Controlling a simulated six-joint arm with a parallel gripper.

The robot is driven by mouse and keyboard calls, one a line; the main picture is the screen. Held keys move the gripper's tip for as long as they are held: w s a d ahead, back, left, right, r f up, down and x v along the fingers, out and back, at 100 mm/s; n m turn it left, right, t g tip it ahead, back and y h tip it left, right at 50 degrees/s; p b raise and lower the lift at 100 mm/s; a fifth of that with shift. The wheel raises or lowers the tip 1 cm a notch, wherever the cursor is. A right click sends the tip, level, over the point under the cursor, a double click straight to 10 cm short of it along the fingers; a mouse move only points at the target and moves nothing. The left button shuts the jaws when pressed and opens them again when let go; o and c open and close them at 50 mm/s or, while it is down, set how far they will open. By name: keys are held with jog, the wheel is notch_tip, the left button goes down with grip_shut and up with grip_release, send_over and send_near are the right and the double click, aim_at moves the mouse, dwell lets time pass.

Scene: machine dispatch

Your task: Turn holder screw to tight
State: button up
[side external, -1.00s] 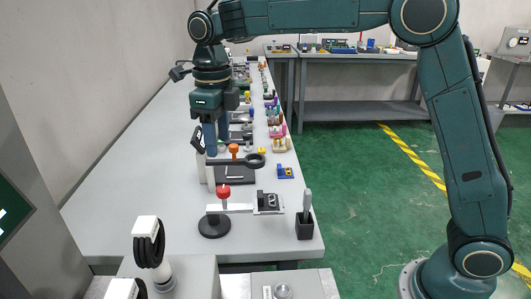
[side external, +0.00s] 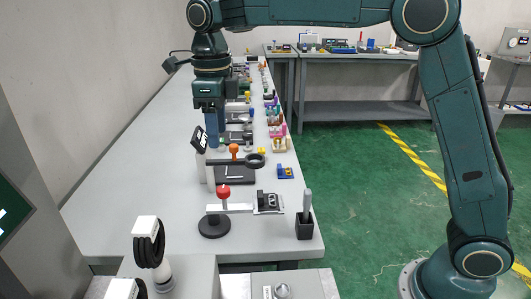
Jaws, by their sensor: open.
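A red knob (side external: 224,192) tops a small stand with a round black base (side external: 214,226). A light bar (side external: 238,208) runs from this stand to a dark block (side external: 269,202) on the right. Behind it, an orange knob (side external: 234,149) stands by a dark arm ending in a ring (side external: 255,160). I cannot tell which knob is the holder screw. My gripper (side external: 212,146) points down, open and empty, above the bench, left of the orange knob and apart from both knobs. A white post with a black display (side external: 200,140) partly overlaps its fingers.
The long grey bench (side external: 130,190) carries a row of stations with small coloured parts along its right side. A black cup (side external: 305,228) with a grey-handled tool stands at the front right corner. The bench's left side is clear.

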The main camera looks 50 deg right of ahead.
aim_at(224, 188)
jog(key=m, duration=3.3)
jog(key=shift+f, duration=0.1)
notch_tip(224, 188, down, 14)
jog(key=shift+r, duration=0.1)
dwell(0.3)
jog(key=c, duration=1)
